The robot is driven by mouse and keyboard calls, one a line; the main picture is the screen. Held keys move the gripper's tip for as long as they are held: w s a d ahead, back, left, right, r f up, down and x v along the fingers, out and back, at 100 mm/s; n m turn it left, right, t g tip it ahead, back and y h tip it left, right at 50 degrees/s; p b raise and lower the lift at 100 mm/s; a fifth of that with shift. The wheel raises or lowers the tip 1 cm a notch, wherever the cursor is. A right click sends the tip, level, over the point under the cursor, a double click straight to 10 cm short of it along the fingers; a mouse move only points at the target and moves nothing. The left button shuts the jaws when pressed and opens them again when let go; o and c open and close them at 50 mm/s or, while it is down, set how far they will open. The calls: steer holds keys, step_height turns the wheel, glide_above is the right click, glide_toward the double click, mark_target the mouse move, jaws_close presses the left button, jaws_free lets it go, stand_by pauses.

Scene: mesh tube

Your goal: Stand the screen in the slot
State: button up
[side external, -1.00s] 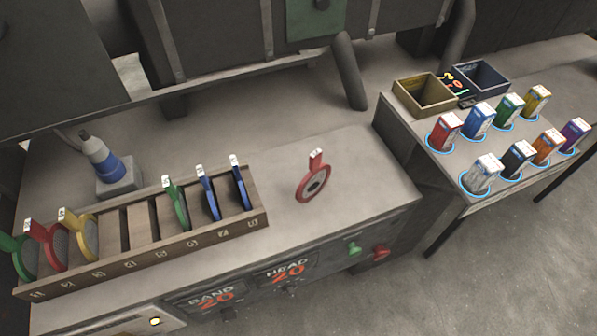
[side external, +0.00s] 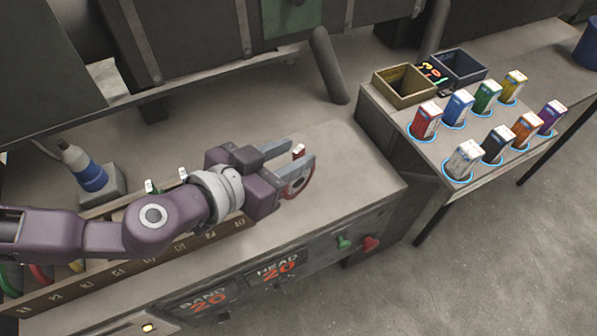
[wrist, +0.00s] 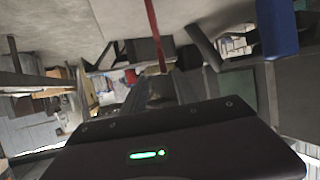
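The red screen (side external: 304,184), a round mesh disc with a red rim and a white-tipped tab, stands on the bench right of the rack. In the wrist view it shows as a narrow red strip (wrist: 155,35), nearly edge-on. My gripper (side external: 304,156) is at its tab, with one finger on each side. The fingers look apart, with a gap around the tab; contact is unclear. The wooden slotted rack (side external: 165,254) is left of the gripper. My arm hides most of its slots, including the empty ones near its middle. Parts of green, red and yellow screens show in it.
A blue and white bottle-like tool (side external: 88,172) stands behind the rack. A side table at right holds several coloured cartons (side external: 425,120) and two open bins (side external: 404,90). Green (side external: 343,243) and red (side external: 370,243) knobs project from the bench front. The bench right of the gripper is clear.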

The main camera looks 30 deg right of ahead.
mark_target(304, 152)
steer(key=w+d+f, duration=0.1)
steer(key=d, duration=0.1)
steer(key=w+d+f, duration=0.1)
steer(key=f, duration=0.1)
steer(key=w+d+f, duration=0.1)
steer(key=d, duration=0.1)
steer(key=shift+w+d+f, duration=0.15)
steer(key=shift+d+f, duration=0.15)
steer(key=shift+d, duration=0.05)
steer(key=shift+c, duration=0.2)
jaws_close()
stand_by(1.0)
